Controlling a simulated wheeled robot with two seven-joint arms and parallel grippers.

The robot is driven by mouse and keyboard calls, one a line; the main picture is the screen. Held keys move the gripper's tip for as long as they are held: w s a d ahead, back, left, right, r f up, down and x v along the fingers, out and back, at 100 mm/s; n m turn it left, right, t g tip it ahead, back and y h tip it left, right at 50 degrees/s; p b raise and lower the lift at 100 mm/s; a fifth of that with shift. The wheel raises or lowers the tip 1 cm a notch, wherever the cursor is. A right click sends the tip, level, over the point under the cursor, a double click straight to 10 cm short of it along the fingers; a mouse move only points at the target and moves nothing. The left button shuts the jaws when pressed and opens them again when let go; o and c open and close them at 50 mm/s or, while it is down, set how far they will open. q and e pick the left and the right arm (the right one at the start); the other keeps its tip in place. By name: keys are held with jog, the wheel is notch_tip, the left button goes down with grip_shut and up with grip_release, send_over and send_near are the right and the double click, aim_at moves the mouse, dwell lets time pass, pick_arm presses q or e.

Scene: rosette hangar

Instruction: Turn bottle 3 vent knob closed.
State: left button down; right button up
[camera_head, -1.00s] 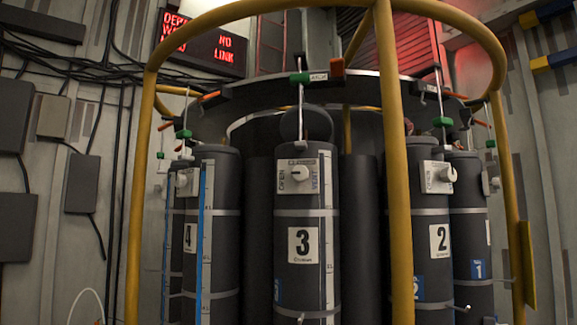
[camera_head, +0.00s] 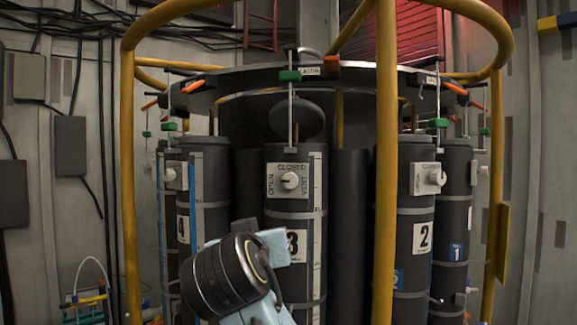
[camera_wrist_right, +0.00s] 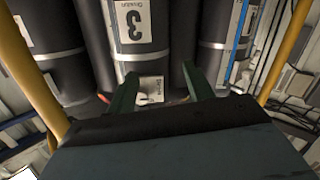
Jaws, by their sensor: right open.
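Bottle 3 (camera_head: 284,213) is a dark grey upright cylinder with a black-on-white number label. Its white vent knob (camera_head: 290,181) sits on a square plate marked OPEN at left and CLOSED at top. I cannot tell for certain which mark the knob points to. In the right wrist view, bottle 3 (camera_wrist_right: 147,45) appears upside down, with the knob (camera_wrist_right: 142,99) between my fingertips in the picture, nearer the left finger. My right gripper (camera_wrist_right: 160,82) is open and empty, its dark green fingers apart. In the head view one of my arms covers the bottle's lower front; no fingers show clearly there.
A yellow post (camera_head: 388,200) of the round cage stands just right of bottle 3, and another (camera_head: 130,200) stands farther left. Bottle 2 (camera_head: 416,205) and bottle 4 (camera_head: 207,190) flank it. A green-handled rod (camera_head: 290,76) hangs above the knob.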

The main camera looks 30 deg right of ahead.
aim_at(290, 180)
jog(key=s+r+m+h, duration=0.25)
jog(key=s+r, duration=0.25)
jog(key=r, duration=0.5)
jog(key=shift+m+y, duration=0.25)
jog(key=shift+m, duration=0.1)
jog(key=p+x, duration=0.2)
jog(key=x, duration=0.4)
jog(key=p+x, duration=0.2)
jog(key=x, duration=0.5)
jog(key=shift+d+f, duration=0.2)
jog(key=shift+d, duration=0.1)
pick_arm(q)
jog(key=r, duration=0.4)
jog(key=shift+s+a+r, duration=0.3)
jog(key=shift+s+r, duration=0.05)
jog(key=shift+s, duration=0.05)
